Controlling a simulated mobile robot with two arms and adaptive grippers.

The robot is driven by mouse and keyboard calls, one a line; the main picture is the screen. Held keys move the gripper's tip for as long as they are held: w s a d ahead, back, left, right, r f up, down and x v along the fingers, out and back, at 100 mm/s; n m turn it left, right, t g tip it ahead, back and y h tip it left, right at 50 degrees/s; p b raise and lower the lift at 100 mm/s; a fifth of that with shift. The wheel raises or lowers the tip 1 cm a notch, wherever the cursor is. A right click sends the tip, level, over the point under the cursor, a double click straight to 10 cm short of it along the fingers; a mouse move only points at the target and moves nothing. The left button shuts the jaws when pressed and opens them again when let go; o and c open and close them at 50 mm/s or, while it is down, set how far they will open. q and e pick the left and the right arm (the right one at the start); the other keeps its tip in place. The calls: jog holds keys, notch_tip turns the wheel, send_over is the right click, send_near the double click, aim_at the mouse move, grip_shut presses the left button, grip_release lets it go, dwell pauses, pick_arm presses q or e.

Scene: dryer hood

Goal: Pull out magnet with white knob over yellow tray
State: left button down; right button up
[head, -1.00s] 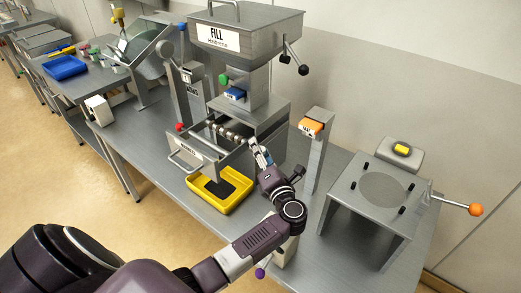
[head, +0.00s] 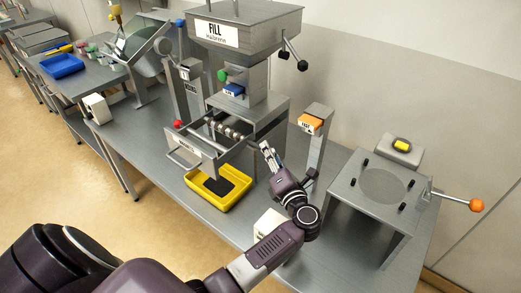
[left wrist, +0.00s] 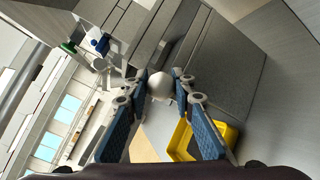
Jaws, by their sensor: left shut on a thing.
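My left gripper (head: 268,155) is right of the metal drawer frame (head: 188,157) under the FILL machine. The left wrist view shows a white round knob (left wrist: 160,86) between the fingertips of my left gripper (left wrist: 160,87), which are shut on it. In the head view I cannot make out the held knob, and the magnet behind it cannot be made out clearly. A row of small round rod ends (head: 230,134) shows at the drawer. The yellow tray (head: 191,179), with a dark patch inside, sits on the table below the drawer; it also shows in the left wrist view (left wrist: 181,140). My right gripper is out of view.
The FILL machine (head: 245,27) stands behind the drawer. A post with an orange-topped box (head: 310,124) stands right of my gripper, close to my arm. A metal stand with an orange-knobbed lever (head: 476,205) is further right. A blue tray (head: 62,66) lies far left.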

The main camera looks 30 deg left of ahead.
pick_arm(q)
jog(key=d, duration=0.4)
jog(key=shift+s+d+f+b, duration=0.1)
jog(key=shift+s+f+b, duration=0.1)
jog(key=shift+b, duration=0.2)
jog(key=c, duration=1.7)
grip_release()
jog(key=shift+o, duration=0.2)
jog(key=shift+r, duration=0.15)
